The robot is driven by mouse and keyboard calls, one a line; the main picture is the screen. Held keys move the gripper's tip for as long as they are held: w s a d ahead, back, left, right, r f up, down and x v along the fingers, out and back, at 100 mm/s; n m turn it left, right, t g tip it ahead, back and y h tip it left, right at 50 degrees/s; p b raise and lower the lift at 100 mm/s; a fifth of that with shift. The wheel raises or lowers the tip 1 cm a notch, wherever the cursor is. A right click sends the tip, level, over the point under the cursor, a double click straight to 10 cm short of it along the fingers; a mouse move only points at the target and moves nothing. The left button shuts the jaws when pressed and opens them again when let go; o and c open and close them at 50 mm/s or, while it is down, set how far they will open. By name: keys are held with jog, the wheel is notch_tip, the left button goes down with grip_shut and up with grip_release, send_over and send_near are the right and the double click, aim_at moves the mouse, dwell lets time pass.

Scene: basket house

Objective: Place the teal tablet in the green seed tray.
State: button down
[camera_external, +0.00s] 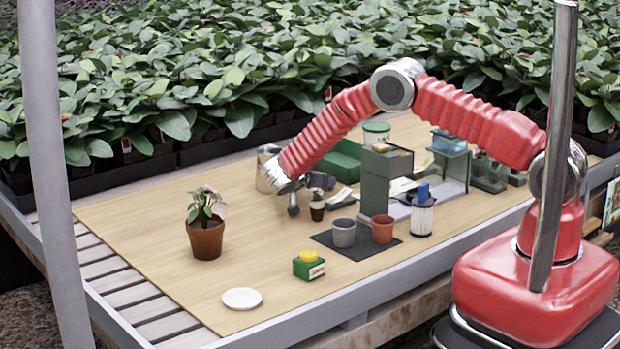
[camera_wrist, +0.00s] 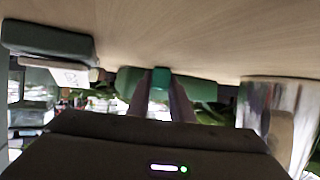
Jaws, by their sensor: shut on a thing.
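In the external view I cannot make out the tablet at the fingers. The green seed tray (camera_external: 342,160) seems to be the green box behind my forearm, partly hidden by it. A green shape behind the fingers in the wrist view (camera_wrist: 202,90) looks like the same tray.
A metal pot (camera_external: 266,172) stands just left of my gripper and at the right of the wrist view (camera_wrist: 277,100). A seedling pot (camera_external: 317,209), a dark green cabinet (camera_external: 388,180) and a mat with cups stand right. A potted plant (camera_external: 206,238) and white saucer (camera_external: 242,298) stand left.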

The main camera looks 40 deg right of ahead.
jog(key=c, duration=1.6)
grip_release()
jog(key=shift+f, duration=0.1)
jog(key=v, duration=1.2)
